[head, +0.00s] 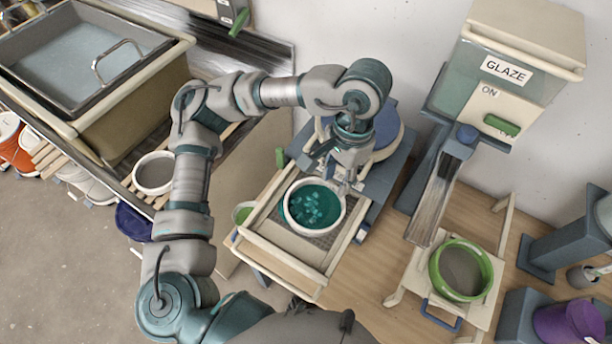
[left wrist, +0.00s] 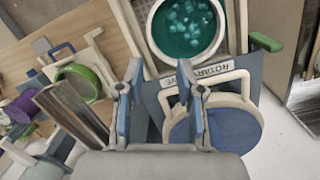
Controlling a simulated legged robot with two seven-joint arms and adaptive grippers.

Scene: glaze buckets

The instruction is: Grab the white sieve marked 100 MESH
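No 100 MESH marking is readable in either view. A white-rimmed round vessel (head: 288,214) holds teal liquid with lighter lumps and sits in a cream frame; it also shows in the left wrist view (left wrist: 155,52). I cannot tell whether it is a sieve. Another white ring with a grey inside (head: 154,172) lies on wooden slats at the left. My left gripper (head: 346,184) is beside the right edge of the teal vessel. In the left wrist view its fingers (left wrist: 160,75) are apart, with nothing clearly held between them. My right gripper is not in view.
A blue disc with a white handle (left wrist: 215,122), labelled ROTARY, stands close to the left gripper. A green-rimmed sieve (head: 486,277) rests on a stand below a metal chute (head: 434,200). A GLAZE tank (head: 510,85) stands behind. A sink (head: 85,55) is at upper left.

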